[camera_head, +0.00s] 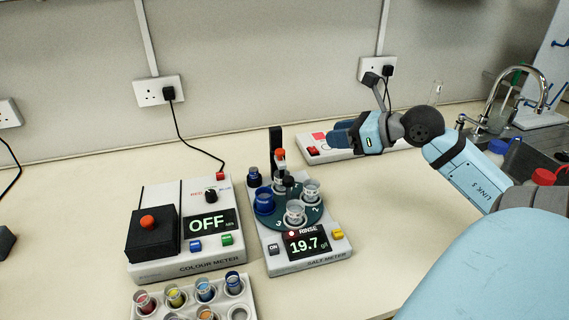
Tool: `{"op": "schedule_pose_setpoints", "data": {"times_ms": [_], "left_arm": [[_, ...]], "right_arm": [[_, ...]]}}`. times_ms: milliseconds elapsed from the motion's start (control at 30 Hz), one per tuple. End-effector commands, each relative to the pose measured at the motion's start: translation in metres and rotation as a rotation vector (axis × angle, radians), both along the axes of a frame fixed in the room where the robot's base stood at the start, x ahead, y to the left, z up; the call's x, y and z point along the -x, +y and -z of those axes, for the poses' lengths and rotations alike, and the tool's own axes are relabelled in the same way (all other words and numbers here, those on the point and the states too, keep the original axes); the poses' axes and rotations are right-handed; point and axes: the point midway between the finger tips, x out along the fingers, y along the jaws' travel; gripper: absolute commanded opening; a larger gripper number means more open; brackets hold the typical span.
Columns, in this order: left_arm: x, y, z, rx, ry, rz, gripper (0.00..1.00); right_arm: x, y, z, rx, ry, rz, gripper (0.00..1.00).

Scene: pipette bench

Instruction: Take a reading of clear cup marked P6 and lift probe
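The salt meter (312,262) stands mid-bench with its display (308,244) reading 19.7 and a red light beside the word RINSE. Its dark green turntable (275,220) carries a blue cup (264,203) at left and clear cups at the front (295,216), right (311,191) and back (279,184). The red-topped probe (281,156) is beside the black post (275,140), over or in the back cup; its tip is hidden. No P6 mark is legible. My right gripper (343,137) is behind and right of the meter, holding nothing visible; its finger gap is unclear. My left gripper is out of view.
The colour meter (188,262) at left reads OFF. A rack (250,300) of coloured cups is at the front. A dark blue bottle (254,177) stands by the turntable. A white device (312,157) lies behind my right gripper. Bench right of the salt meter is clear.

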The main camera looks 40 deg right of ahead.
Motion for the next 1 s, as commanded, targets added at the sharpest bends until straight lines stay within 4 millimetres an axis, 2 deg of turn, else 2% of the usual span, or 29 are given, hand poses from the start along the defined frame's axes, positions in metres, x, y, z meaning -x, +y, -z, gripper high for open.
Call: {"op": "schedule_pose_setpoints", "data": {"times_ms": [33,100,167,367,467,800,1000], "left_arm": [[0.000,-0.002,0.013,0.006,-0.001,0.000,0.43],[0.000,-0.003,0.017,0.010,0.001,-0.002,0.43],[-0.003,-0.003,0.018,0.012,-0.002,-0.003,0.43],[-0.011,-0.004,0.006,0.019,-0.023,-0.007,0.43],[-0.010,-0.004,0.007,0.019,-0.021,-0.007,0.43],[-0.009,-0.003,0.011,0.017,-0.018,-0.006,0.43],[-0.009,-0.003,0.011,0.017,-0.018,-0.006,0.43]], "right_arm": [[0.000,0.000,0.019,0.000,0.000,0.000,0.36],[0.000,0.000,0.027,0.001,0.000,0.000,0.36],[-0.001,0.000,0.032,0.001,0.000,0.000,0.36],[-0.009,0.003,0.034,0.000,-0.001,-0.002,0.36],[-0.022,0.006,0.039,0.001,0.001,-0.003,0.36],[-0.084,0.024,0.064,0.001,-0.002,-0.002,0.36],[-0.109,0.031,0.075,0.000,-0.002,0.000,0.36]]}}
